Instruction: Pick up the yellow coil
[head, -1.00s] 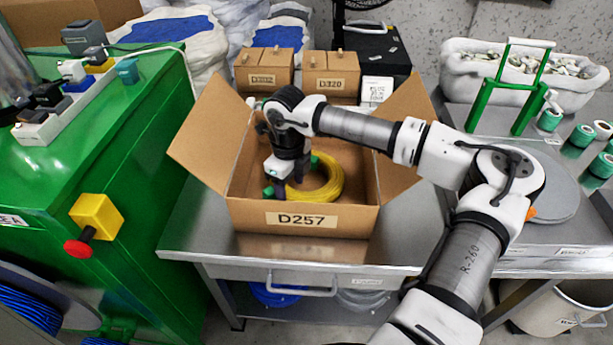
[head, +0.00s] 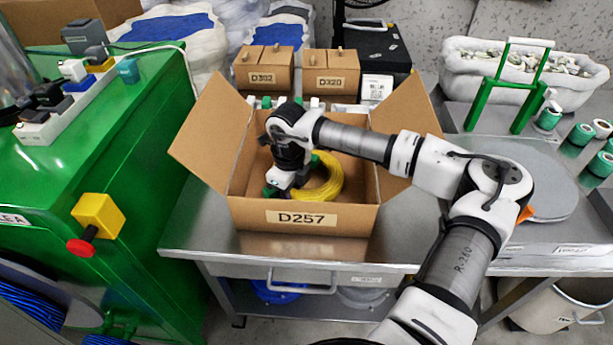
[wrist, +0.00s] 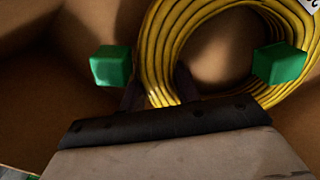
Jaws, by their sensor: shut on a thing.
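The yellow coil (head: 333,183) is a ring of thin yellow cable inside the open cardboard box labelled D257 (head: 250,214). My gripper (head: 279,190) reaches down into the box at the coil's left side. In the wrist view the coil (wrist: 161,42) fills the upper middle and right. My gripper's dark fingers (wrist: 158,85) stand on either side of the near left part of its ring, shut on it. The lower fingers are partly hidden in the head view. I cannot tell whether the coil is clear of the box floor.
The box's side flaps (head: 212,128) stand open, close to my arm on the right. Two small boxes (head: 331,72) stand behind. A green machine (head: 130,150) is at left. Green tape rolls (head: 582,136) and a green-handled frame (head: 478,100) are at right.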

